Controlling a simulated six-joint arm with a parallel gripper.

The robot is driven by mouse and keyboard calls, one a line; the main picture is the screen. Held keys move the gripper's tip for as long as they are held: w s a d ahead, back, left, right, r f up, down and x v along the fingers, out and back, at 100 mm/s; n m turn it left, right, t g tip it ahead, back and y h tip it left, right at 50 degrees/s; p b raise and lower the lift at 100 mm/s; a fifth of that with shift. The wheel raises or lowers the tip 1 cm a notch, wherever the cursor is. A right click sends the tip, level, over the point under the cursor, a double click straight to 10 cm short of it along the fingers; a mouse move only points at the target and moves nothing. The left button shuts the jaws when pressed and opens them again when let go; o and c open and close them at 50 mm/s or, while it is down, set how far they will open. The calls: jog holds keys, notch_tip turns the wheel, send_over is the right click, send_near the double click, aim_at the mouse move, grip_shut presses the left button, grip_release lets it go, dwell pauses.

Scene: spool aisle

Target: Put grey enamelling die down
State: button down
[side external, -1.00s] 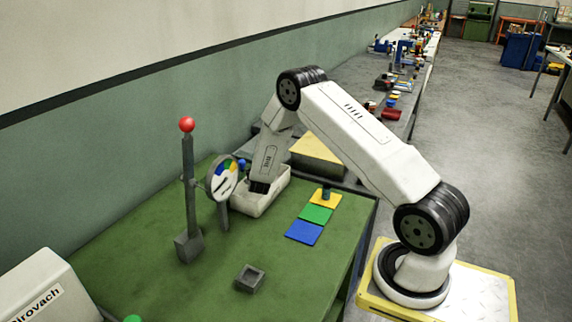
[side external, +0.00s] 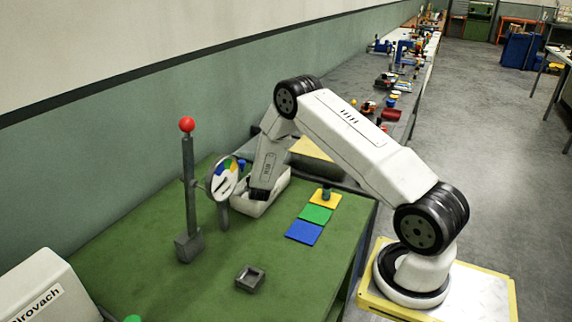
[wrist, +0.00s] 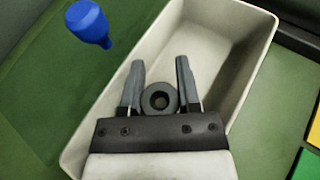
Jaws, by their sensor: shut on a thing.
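The grey enamelling die (wrist: 159,99) is a dark grey ring with a round hole, seen between the finger pads in the wrist view. My gripper (wrist: 161,72) is shut on it, inside the outline of a long off-white tray (wrist: 238,14). The tray also shows in the side view (side external: 271,201), lying on the green bench top. There my gripper (side external: 257,196) reaches down into the tray's near left part and the die is hidden. I cannot tell whether the die touches the tray floor.
A blue knobbed peg (wrist: 90,24) stands left of the tray. A colour dial (side external: 222,180) and a red-topped lever (side external: 188,190) are close by. Yellow (side external: 315,201), green (side external: 315,214) and blue (side external: 303,232) squares lie to the right. A small grey square dish (side external: 250,279) sits in front.

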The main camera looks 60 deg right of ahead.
jog(key=shift+s+f, duration=0.1)
jog(key=shift+f, duration=0.1)
jog(key=c, duration=0.6)
grip_release()
jog(key=shift+r, duration=0.55)
jog(key=v, duration=1.2)
jog(key=shift+r, duration=0.25)
